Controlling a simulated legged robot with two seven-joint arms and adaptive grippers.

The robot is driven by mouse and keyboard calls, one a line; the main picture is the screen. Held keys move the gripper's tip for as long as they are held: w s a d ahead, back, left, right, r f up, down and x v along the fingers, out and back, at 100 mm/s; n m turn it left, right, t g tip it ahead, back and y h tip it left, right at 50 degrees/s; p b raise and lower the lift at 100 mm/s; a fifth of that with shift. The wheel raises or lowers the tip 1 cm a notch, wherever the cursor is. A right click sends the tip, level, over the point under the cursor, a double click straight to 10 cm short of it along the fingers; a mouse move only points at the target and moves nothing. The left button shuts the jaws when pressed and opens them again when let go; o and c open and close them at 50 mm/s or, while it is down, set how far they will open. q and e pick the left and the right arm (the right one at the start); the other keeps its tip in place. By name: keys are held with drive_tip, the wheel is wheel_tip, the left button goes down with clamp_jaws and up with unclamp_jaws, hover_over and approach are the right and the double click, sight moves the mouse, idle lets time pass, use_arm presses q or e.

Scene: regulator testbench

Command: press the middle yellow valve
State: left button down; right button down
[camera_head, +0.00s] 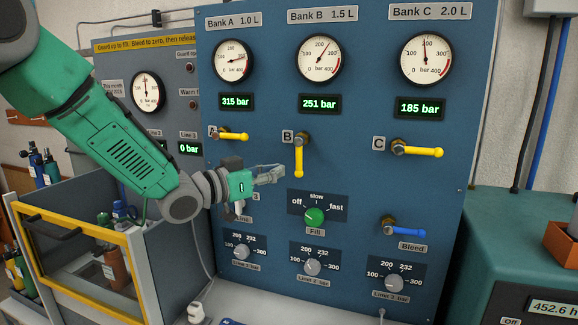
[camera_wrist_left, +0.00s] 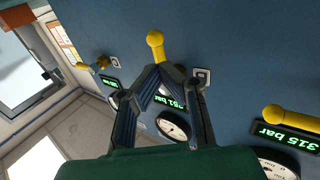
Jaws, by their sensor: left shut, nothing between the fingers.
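The middle yellow valve handle (camera_head: 298,157), beside label B, points straight down from its pivot on the blue panel. In the left wrist view its rounded yellow end (camera_wrist_left: 155,40) shows just beyond my fingertips, and my fingers cover part of the handle. My left gripper (camera_head: 279,174) is shut and empty, pointing right, close to the lower left of the handle's end. It also shows in the left wrist view (camera_wrist_left: 160,74). I cannot tell whether it touches the handle. My right gripper is not in view.
Yellow handles at A (camera_head: 232,136) and C (camera_head: 417,151) lie sideways on either side. The green fill knob (camera_head: 314,216) sits below the middle handle, and a blue bleed handle (camera_head: 404,231) is at lower right. A yellow-framed guard box (camera_head: 77,216) stands below my left arm.

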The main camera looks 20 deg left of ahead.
sight(299, 159)
use_arm(q)
drive_tip(key=x, duration=0.3)
drive_tip(key=shift+w+d, duration=0.25)
drive_tip(key=shift+w, duration=0.05)
